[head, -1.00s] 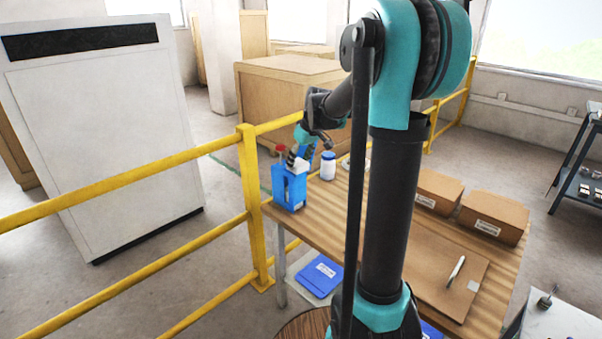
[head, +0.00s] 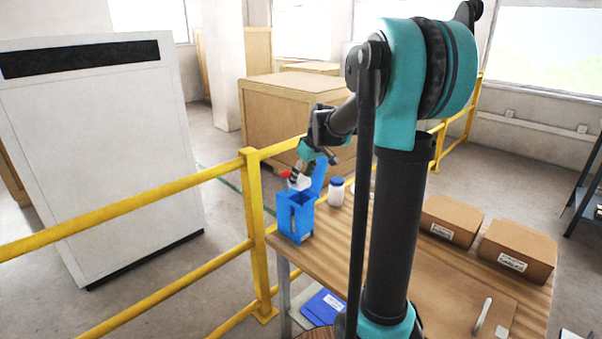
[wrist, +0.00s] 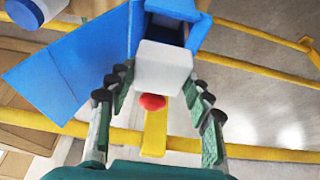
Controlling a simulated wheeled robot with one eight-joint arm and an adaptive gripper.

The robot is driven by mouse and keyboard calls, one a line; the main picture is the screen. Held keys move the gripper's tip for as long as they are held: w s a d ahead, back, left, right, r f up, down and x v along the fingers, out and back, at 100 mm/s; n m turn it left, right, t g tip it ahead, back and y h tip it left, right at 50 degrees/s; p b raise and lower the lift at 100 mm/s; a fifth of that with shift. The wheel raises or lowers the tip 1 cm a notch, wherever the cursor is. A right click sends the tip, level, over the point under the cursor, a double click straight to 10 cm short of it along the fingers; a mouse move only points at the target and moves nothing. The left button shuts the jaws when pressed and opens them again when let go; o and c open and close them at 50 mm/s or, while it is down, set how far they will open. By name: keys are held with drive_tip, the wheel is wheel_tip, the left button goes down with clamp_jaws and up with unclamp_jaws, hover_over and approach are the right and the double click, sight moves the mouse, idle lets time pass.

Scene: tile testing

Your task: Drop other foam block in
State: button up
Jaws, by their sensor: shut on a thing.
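The blue box (head: 296,222) stands open on the near left corner of the wooden table, with its blue lid (head: 319,182) raised at its right back. My gripper (head: 299,172) is above the box, its jaws shut on a white foam block (head: 301,183). In the wrist view, the white block (wrist: 163,68) sits between the fingertips of my gripper (wrist: 158,82). It overlaps the near part of the blue box (wrist: 200,28), whose dark opening shows past it. The lid (wrist: 75,68) spreads to the left. What lies inside the box is hidden.
A white bottle with a blue cap (head: 336,192) stands right of the box. Yellow railing (head: 250,205) runs close along the table's left side. A red round thing (wrist: 152,102) shows beyond the fingers. Two cardboard boxes (head: 452,221) sit on the table's right side.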

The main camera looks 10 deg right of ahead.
sight(303, 180)
drive_tip(key=shift+f, duration=1.5)
drive_tip(key=o, duration=0.8)
drive_tip(key=shift+o, duration=0.2)
drive_tip(key=v, duration=1.2)
